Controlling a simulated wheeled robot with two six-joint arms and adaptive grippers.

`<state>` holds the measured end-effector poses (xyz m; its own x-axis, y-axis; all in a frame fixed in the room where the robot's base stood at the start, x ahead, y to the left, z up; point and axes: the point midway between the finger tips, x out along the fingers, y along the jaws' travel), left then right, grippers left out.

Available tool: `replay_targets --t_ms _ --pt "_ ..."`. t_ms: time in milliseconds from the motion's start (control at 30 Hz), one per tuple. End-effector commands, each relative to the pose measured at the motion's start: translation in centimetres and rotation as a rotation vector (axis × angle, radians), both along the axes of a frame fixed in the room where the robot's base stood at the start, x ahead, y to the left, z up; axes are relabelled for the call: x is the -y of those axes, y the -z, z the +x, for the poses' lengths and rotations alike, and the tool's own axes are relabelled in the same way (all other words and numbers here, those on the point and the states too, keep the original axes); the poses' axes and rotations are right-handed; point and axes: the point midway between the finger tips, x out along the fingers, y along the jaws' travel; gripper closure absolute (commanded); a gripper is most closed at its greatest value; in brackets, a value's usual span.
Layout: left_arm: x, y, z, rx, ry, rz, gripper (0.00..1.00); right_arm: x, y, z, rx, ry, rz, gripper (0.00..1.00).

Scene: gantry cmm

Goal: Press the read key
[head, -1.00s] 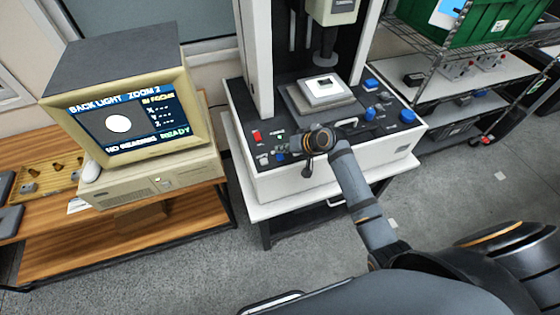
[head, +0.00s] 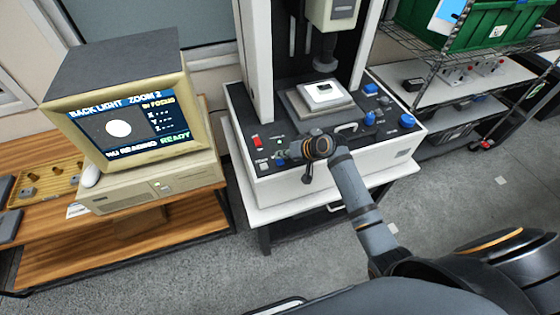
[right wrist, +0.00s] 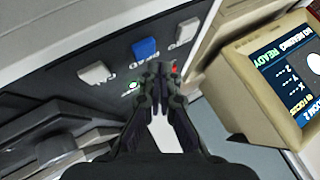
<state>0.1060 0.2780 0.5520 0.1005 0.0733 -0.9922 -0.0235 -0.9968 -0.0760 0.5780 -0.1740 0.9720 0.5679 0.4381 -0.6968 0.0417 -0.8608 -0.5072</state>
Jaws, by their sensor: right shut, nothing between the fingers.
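The measuring machine's black control panel (head: 240,120) carries a row of keys on its front left. A white key (head: 262,166) shows at the left end of the row. In the right wrist view there are a white key (right wrist: 97,72), a blue key (right wrist: 145,48) and another white key (right wrist: 187,30). My left gripper is not in view.
The monitor (head: 128,52) shows "NO READING", "READY" and "IN FOCUS". A white part (head: 322,95) sits on the stage. Blue knobs (head: 407,120) stand at the panel's right.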

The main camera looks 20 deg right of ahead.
Motion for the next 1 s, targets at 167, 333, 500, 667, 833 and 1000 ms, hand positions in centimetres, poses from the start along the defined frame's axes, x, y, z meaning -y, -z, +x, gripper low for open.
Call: replay_targets --t_ms 167,333,500,667,833,1000 --pt "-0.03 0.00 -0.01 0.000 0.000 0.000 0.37 0.01 0.01 0.00 0.000 0.000 0.000 1.00" --pt "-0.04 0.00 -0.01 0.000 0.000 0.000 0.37 0.01 0.01 0.00 0.000 0.000 0.000 1.00" --pt "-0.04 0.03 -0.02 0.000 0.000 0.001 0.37 0.00 0.21 -0.01 0.000 0.000 0.000 1.00" --pt "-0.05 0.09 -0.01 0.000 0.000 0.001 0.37 0.00 0.79 -0.01 -0.001 0.001 0.001 1.00" --pt "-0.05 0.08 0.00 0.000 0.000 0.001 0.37 0.00 0.85 0.00 0.000 0.001 0.001 1.00" --pt "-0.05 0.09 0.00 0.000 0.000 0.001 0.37 0.00 0.85 -0.01 0.000 0.000 0.000 1.00"
